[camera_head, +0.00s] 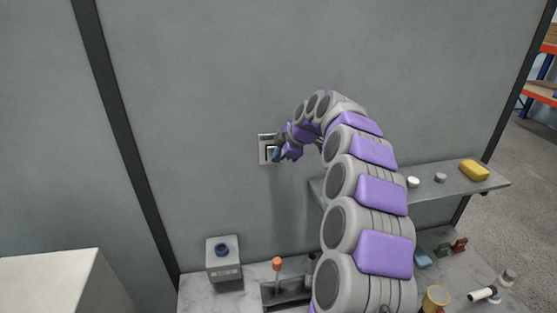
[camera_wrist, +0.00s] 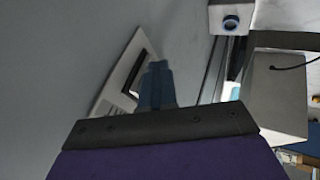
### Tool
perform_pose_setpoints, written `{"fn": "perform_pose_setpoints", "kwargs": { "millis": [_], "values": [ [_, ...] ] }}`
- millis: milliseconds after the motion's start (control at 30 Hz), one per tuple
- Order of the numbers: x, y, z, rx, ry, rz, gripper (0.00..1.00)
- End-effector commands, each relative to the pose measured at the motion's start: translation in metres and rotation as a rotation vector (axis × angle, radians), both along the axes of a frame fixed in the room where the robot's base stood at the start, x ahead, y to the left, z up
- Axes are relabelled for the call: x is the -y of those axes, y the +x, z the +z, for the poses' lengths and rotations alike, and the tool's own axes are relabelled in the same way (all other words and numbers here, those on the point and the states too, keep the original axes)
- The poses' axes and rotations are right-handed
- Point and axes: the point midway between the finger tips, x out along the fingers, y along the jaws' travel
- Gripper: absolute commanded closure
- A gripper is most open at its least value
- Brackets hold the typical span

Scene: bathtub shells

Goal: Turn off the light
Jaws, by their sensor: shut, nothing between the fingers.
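The light switch is a pale plate (camera_head: 264,141) on the grey wall, left of my arm in the head view. It also shows in the wrist view (camera_wrist: 117,83), tilted, with a dark rocker area in its middle. My gripper (camera_head: 276,154) is at the plate's lower right part. In the wrist view its blue fingers (camera_wrist: 157,78) are together and empty, over the plate's right side. I cannot tell whether the fingertips touch the switch. Part of the rocker is hidden behind the fingers.
A grey box with a blue button (camera_head: 222,250) stands on the counter below. A lever with an orange knob (camera_head: 277,264) is beside it. A wall shelf (camera_head: 450,189) at right holds a yellow sponge (camera_head: 474,170) and small pieces. A yellow cup (camera_head: 435,298) stands lower right.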

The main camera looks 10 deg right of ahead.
Motion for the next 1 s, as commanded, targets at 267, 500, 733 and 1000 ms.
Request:
{"fn": "perform_pose_setpoints", "kwargs": {
  "millis": [267, 500, 733, 1000],
  "values": [
    [0.0, 0.001, 0.0, 0.005, 0.0, -0.001, 1.0],
    [0.0, 0.001, 0.008, 0.007, 0.001, -0.002, 1.0],
    [0.001, 0.002, 0.017, 0.009, 0.0, -0.003, 1.0],
    [0.0, 0.002, 0.016, 0.006, 0.001, -0.001, 1.0]
  ]
}}
